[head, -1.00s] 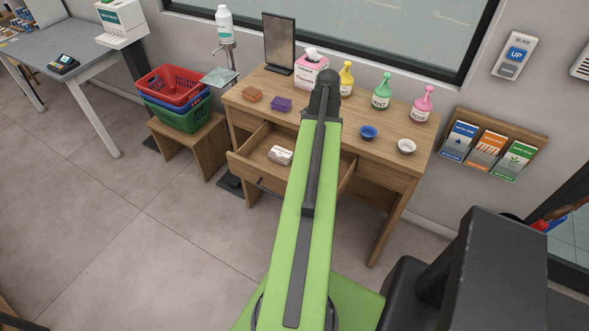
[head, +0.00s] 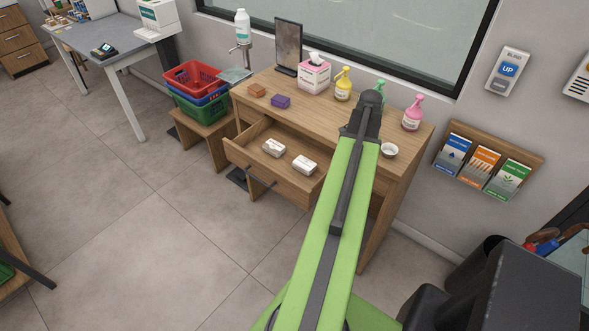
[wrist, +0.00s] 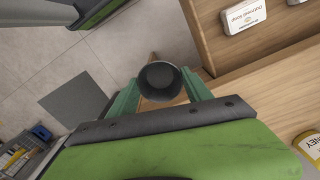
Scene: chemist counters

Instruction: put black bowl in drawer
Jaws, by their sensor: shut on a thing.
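In the wrist view my gripper (wrist: 160,88) is shut on the black bowl (wrist: 160,76), a small round dark bowl between its green fingers. The bowl is held up in the air near the desk edge. In the head view my arm's end hides both gripper and bowl. The open drawer (head: 240,160) of the wooden desk (head: 262,100) holds two small white soap packs, a left one (head: 273,148) and a right one (head: 304,165). One of them shows at the top of the wrist view (wrist: 240,16).
The floor before the drawer is clear.

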